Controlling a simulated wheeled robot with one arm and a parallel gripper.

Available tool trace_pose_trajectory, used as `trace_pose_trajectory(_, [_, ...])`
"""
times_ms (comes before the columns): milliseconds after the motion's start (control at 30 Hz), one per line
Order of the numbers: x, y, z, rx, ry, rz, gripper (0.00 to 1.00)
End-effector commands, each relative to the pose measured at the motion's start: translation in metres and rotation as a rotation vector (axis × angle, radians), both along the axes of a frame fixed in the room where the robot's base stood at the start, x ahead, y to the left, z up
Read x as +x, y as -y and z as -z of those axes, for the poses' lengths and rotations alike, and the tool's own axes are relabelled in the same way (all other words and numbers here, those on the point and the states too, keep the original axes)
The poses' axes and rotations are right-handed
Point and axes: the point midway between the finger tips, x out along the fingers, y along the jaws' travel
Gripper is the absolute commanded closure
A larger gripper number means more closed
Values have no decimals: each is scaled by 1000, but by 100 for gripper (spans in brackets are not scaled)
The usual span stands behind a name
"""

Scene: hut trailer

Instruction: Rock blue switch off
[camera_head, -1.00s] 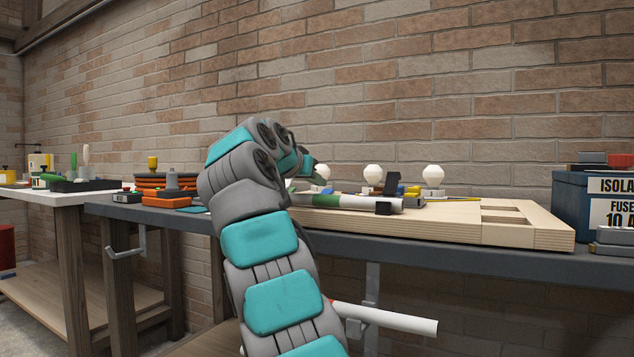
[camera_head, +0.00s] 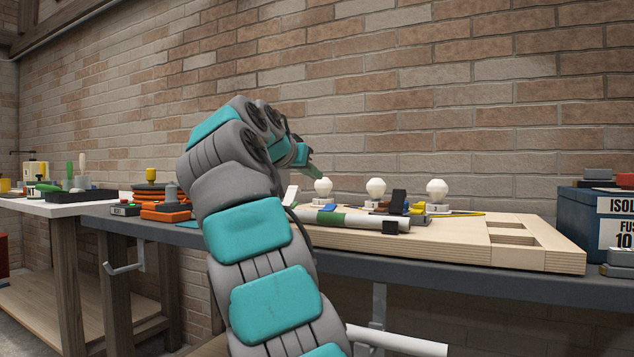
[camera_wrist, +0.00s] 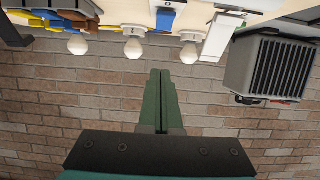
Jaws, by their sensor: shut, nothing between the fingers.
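My gripper (camera_head: 314,172) is above the wooden board (camera_head: 440,242), close to the left white bulb (camera_head: 323,187). Its green fingers (camera_wrist: 160,72) are together and empty in the wrist view, with the blue switch beyond their tips and apart from them. Contact with the bulb cannot be told from the head view.
More white bulbs (camera_head: 376,188) (camera_head: 437,190) stand along the board. A white paddle (camera_head: 291,195) and a black one (camera_head: 398,201) stick up there. A grey ribbed box (camera_wrist: 272,65) is at the right of the wrist view. The brick wall (camera_head: 480,100) stands behind the bench.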

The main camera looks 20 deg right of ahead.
Motion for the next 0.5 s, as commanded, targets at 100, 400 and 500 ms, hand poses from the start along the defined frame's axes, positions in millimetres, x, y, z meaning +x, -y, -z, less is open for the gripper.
trace_pose_trajectory(100, [-16, -20, -6, -1, 1, 0, 100])
trace_pose_trajectory(400, [-36, -46, -13, 2, -1, 0, 100])
trace_pose_trajectory(500, [-36, -46, -13, 1, -1, 1, 100])
